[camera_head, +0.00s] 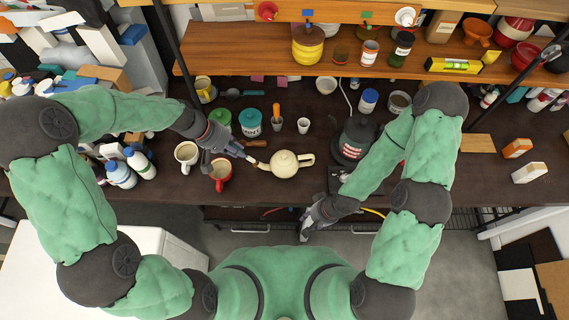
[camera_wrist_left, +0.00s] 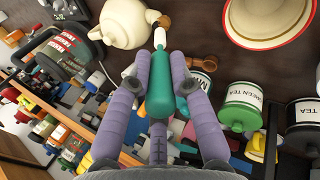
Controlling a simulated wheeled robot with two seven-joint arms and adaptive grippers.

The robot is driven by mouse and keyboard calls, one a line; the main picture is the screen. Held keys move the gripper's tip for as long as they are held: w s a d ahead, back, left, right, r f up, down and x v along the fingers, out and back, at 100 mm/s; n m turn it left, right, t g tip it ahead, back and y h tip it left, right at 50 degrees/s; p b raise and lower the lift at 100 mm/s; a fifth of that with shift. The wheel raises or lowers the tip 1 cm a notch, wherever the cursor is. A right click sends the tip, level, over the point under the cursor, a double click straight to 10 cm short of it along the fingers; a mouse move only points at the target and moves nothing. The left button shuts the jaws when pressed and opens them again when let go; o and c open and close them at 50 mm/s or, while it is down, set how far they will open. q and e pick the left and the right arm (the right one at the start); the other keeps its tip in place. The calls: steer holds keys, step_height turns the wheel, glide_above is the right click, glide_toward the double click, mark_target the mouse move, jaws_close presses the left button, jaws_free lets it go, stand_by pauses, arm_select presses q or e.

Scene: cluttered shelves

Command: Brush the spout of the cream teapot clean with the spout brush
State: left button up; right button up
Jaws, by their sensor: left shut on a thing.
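The cream teapot (camera_head: 285,164) stands on the dark counter with its spout to the left and its handle to the right. It also shows at the top of the left wrist view (camera_wrist_left: 125,22). My left gripper (camera_head: 240,153) is shut on the spout brush, whose green handle (camera_wrist_left: 160,95) lies between the fingers. The brush's pale end (camera_wrist_left: 160,38) points at the spout, very close to it; I cannot tell whether they touch. My right gripper (camera_head: 308,226) hangs by the counter's front edge, away from the teapot; its fingers are too small to read.
A red mug (camera_head: 221,173) and a cream mug (camera_head: 187,154) stand left of the teapot, close to my left gripper. Canisters (camera_head: 251,122) stand behind. A dark kettle (camera_head: 354,140) is to the right. A wooden scoop (camera_head: 256,143) lies just behind the brush.

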arm_select(q)
steer(key=shift+w, duration=0.4)
steer(key=shift+s, duration=0.15)
steer(key=shift+s+d, duration=0.1)
steer(key=shift+s, duration=0.9)
steer(key=shift+w, duration=0.2)
steer(key=shift+w, duration=0.95)
steer(key=shift+s, duration=0.25)
steer(key=shift+s, duration=0.9)
